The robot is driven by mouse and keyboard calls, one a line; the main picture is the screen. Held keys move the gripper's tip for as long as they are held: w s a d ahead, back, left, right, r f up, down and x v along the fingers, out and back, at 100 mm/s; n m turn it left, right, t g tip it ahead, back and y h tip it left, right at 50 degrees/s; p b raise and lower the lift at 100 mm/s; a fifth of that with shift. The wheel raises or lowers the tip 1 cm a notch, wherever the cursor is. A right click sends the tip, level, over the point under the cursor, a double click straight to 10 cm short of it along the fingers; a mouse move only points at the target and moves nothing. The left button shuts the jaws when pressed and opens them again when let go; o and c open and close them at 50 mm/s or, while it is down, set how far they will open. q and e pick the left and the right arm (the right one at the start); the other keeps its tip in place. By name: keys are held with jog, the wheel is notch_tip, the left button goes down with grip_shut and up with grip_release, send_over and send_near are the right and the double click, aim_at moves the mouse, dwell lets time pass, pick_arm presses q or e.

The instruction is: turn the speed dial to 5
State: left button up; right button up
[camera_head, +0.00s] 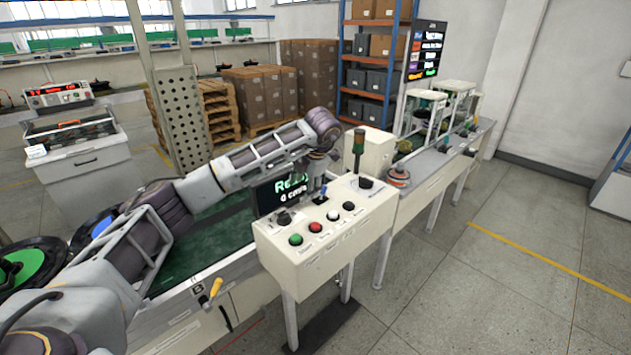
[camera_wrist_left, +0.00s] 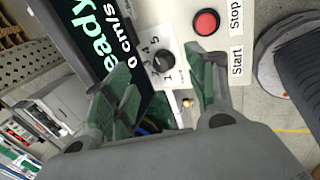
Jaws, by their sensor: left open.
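The speed dial is a black round knob on a white plate with numbers up to 5, at the left of the control box top (camera_head: 285,218). It shows in the left wrist view as the dial (camera_wrist_left: 165,60), beside the screen; its pointer is too small to read surely. My left gripper (camera_wrist_left: 164,72) is open and empty, its two green-padded fingers to either side of the dial in that picture. The knob shows between them, apparently beyond the tips. In the head view my left arm reaches over the screen from the left; its fingers are hard to make out.
A red button (camera_head: 315,227), a green button (camera_head: 295,239), a black button (camera_head: 333,215) and a white button (camera_head: 348,206) sit near the dial. The screen (camera_head: 282,190) reads "Ready" and 0 cm/s. A signal lamp (camera_head: 358,147) stands at the back.

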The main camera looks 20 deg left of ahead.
pick_arm(q)
jog(key=shift+w+d+r+n+t+h, duration=0.2)
jog(key=shift+d+r+n+t, duration=0.3)
jog(key=shift+n, duration=1.65)
jog(key=shift+w+d+r+n+t+h, duration=0.2)
jog(key=shift+d+n, duration=0.5)
jog(key=shift+n, duration=1.5)
jog(key=shift+d+r+n+t+h, duration=0.2)
jog(key=shift+d+r+n+t, duration=0.3)
jog(key=shift+n, duration=1.65)
jog(key=shift+d+f, duration=0.1)
